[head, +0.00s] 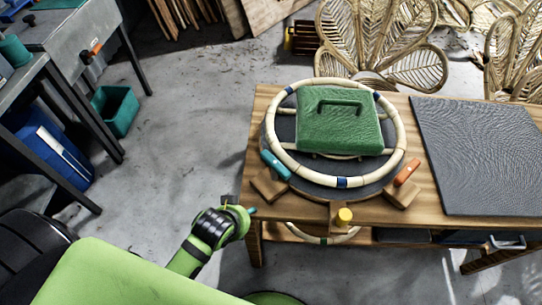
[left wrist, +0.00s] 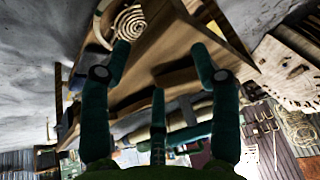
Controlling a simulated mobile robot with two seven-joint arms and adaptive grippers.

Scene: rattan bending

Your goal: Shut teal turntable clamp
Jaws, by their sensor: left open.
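The teal clamp (head: 275,165) sits at the left front edge of the round dark turntable (head: 310,181), on a wooden block. Its handle lies slanted beside the pale rattan ring (head: 281,150); I cannot tell whether it is open or shut. My left gripper (head: 243,208) is in the air left of the wooden table, below and left of the teal clamp in the picture and apart from it. In the left wrist view its fingers (left wrist: 160,65) are spread with nothing between them. The teal clamp cannot be made out there. My right gripper is not in view.
An orange clamp (head: 406,172) and a yellow clamp (head: 344,216) stand on wooden blocks around the turntable. A green pad with a handle (head: 340,130) lies inside the ring. A dark mat (head: 480,150) covers the table's right. Open floor (head: 180,130) lies left of the table.

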